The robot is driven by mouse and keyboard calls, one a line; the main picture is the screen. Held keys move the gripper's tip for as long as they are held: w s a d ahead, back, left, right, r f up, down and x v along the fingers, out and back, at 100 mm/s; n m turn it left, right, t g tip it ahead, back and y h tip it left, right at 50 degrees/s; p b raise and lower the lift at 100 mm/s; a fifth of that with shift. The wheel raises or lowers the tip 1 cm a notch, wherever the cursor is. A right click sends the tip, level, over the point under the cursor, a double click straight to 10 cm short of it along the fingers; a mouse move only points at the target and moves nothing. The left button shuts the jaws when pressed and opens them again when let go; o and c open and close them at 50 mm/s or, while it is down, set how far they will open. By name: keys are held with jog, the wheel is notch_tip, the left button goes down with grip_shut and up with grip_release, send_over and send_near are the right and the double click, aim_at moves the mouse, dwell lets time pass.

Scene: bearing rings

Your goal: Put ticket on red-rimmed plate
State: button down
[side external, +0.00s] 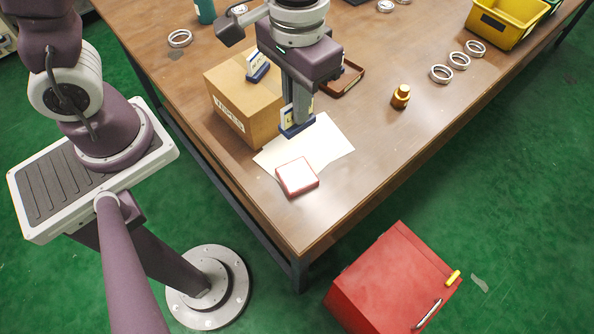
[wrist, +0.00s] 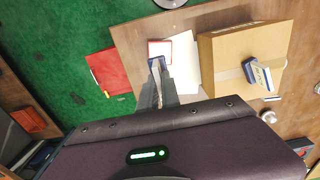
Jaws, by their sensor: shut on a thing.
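The plate also shows in the wrist view (wrist: 160,44), just past the fingertips. No contact between ticket and plate is visible.
A cardboard box (side external: 238,105) stands left of my gripper, with a similar blue-and-white block (side external: 257,67) on top. A white sheet (side external: 325,146) lies by the plate. A brown tray (side external: 350,77) is behind my gripper, and a brass piece (side external: 400,96) stands to the right.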

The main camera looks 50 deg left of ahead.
send_over(297, 175)
notch_tip(297, 175, down, 16)
jog(key=shift+r, duration=0.2)
jog(key=c, duration=1.6)
grip_release()
jog(key=shift+f, duration=0.1)
jog(key=shift+o, duration=0.2)
notch_tip(297, 175, up, 12)
jog(key=shift+r, duration=0.15)
jog(key=s+a+r+t, duration=0.2)
jog(key=s+a+r, duration=0.3)
jog(key=r, duration=0.3)
jog(key=s+a+r+t, duration=0.3)
jog(key=s+a+r, duration=0.1)
jog(key=a+r, duration=0.3)
jog(key=shift+s+a+r+t, duration=0.3)
jog(key=shift+s+r, duration=0.1)
jog(key=shift+r, duration=0.2)
